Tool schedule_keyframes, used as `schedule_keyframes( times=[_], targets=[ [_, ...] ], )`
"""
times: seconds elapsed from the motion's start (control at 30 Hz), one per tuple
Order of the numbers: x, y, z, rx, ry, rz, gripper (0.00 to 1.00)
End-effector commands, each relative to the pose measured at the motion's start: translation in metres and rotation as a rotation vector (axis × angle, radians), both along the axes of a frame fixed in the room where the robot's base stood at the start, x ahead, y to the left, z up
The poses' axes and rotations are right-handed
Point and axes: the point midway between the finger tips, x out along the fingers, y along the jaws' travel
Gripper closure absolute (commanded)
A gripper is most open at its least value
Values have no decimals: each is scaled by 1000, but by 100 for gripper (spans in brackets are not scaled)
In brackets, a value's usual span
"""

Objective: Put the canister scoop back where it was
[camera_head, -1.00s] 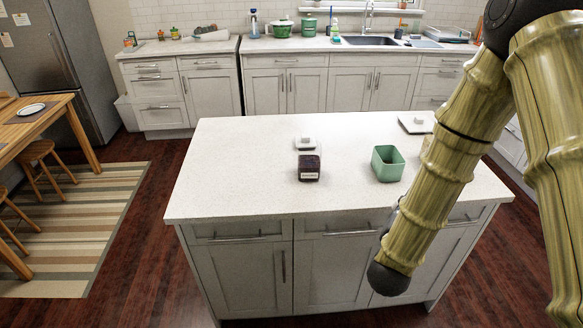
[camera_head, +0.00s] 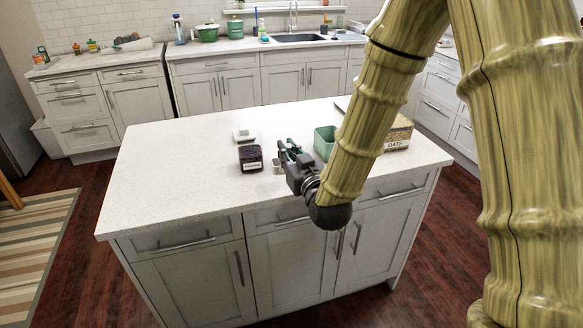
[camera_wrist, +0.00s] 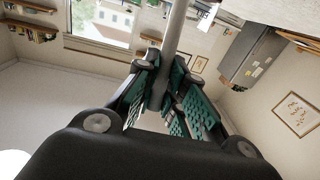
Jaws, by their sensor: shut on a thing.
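My gripper (camera_head: 288,150) is over the island top, between the dark canister and the green bin. In the wrist view, its green-padded fingers (camera_wrist: 168,88) are shut on the grey handle of the scoop (camera_wrist: 177,28). A small grey part, seemingly the scoop's cup (camera_head: 277,167), shows just right of the dark canister. The dark, labelled canister (camera_head: 250,158) stands upright. A white lid with a knob (camera_head: 243,135) lies behind it. Canister interiors are not clear.
An open green bin (camera_head: 324,143) stands right of my gripper, close to my arm. Another flat lid (camera_head: 342,103) is partly hidden behind my arm. The left part of the island top (camera_head: 165,180) is clear.

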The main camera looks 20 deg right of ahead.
Motion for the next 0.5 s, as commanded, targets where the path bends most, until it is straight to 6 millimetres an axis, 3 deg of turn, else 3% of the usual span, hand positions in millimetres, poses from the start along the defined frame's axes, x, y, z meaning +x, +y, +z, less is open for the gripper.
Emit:
schedule_keyframes(
  times=[0.27,0.5],
  targets=[
    [-1,-1,3,-74,-3,87,100],
    [34,-21,2,-77,-4,90,100]
  ],
)
